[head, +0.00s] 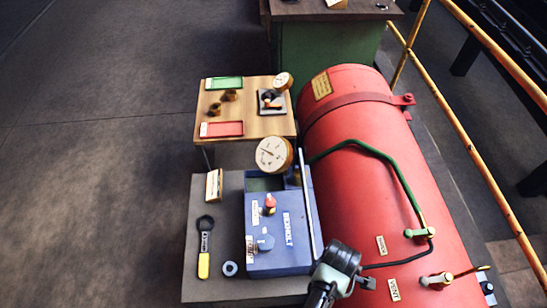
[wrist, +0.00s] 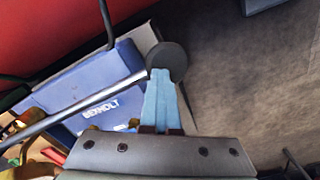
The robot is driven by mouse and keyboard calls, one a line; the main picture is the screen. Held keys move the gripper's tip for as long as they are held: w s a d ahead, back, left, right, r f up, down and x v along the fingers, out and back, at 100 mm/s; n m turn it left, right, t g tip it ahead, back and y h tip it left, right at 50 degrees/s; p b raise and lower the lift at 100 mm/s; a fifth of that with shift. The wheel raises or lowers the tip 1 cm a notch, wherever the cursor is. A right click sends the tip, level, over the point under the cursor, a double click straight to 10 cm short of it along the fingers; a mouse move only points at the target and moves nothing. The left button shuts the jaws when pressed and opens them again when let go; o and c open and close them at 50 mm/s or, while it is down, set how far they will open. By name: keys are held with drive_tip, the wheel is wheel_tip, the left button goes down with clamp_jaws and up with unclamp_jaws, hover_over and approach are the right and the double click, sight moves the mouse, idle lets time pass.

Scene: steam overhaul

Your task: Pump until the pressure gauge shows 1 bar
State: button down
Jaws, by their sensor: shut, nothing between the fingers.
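The blue BERHOLT pump box (head: 285,258) stands on a dark bench, with a round white pressure gauge (head: 273,154) at its far end. The gauge has a thin dark needle, but its figures are too small to read. A long silver lever (head: 306,205) runs along the pump's right side. In the wrist view the lever (wrist: 85,105) ends in a round dark knob (wrist: 167,60). My gripper (wrist: 161,74) is shut and empty, its light blue fingertips at or just before the knob; contact is unclear. In the head view my wrist hides the fingers.
A red tank (head: 350,150) with green and black pipes lies right of the pump. A yellow-handled tool (head: 204,245) and a ring (head: 230,268) lie left of it. A wooden table (head: 255,98) with trays stands beyond. Open floor lies left.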

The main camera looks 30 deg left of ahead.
wheel_tip(320, 180, up, 16)
drive_tip(key=p, duration=1.6)
wheel_tip(320, 180, down, 16)
drive_tip(key=b, duration=1.3)
drive_tip(key=shift+a, duration=0.1)
wheel_tip(320, 180, up, 16)
drive_tip(key=p, duration=1.6)
